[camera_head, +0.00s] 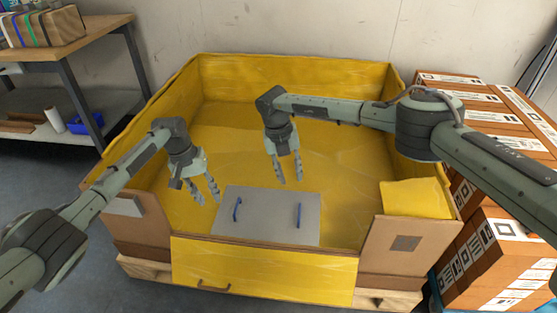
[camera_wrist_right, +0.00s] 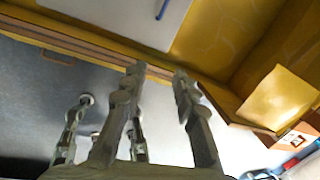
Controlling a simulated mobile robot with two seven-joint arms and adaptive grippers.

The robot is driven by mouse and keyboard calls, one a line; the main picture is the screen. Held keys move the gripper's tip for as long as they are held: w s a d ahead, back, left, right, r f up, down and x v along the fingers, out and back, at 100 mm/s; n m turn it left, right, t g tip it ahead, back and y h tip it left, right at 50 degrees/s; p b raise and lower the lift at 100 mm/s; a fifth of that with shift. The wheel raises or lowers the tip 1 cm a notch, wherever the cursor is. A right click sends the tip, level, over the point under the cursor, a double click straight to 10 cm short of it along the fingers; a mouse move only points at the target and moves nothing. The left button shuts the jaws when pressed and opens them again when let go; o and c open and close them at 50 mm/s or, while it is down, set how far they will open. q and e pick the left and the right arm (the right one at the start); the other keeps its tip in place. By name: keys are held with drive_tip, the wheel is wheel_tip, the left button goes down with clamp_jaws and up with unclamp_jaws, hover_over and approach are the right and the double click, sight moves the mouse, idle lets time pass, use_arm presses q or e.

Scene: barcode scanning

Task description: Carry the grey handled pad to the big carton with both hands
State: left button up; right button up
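The grey handled pad (camera_head: 268,218) lies flat on the floor of the big carton (camera_head: 220,122), near its front wall. It has a blue handle (camera_head: 237,209) on the left and another blue handle (camera_head: 298,215) on the right. My left gripper (camera_head: 203,199) is open and empty, above and left of the left handle. My right gripper (camera_head: 290,181) is open and empty, above the pad's far edge near the right handle. In the right wrist view, the open right gripper (camera_wrist_right: 157,72) shows with part of the pad (camera_wrist_right: 118,14) and one handle (camera_wrist_right: 163,8) at the top.
The carton's yellow walls surround the pad, with a lower front flap (camera_head: 265,272) and a folded flap (camera_head: 416,199) at right. Stacked brown boxes (camera_head: 490,262) stand close on the right. A shelf table (camera_head: 75,48) is at back left. The carton floor behind the pad is bare.

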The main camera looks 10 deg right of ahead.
wheel_tip(320, 180, up, 8)
drive_tip(key=a, duration=0.1)
drive_tip(key=shift+w+a, duration=0.15)
drive_tip(key=shift+a, duration=0.05)
idle(0.3)
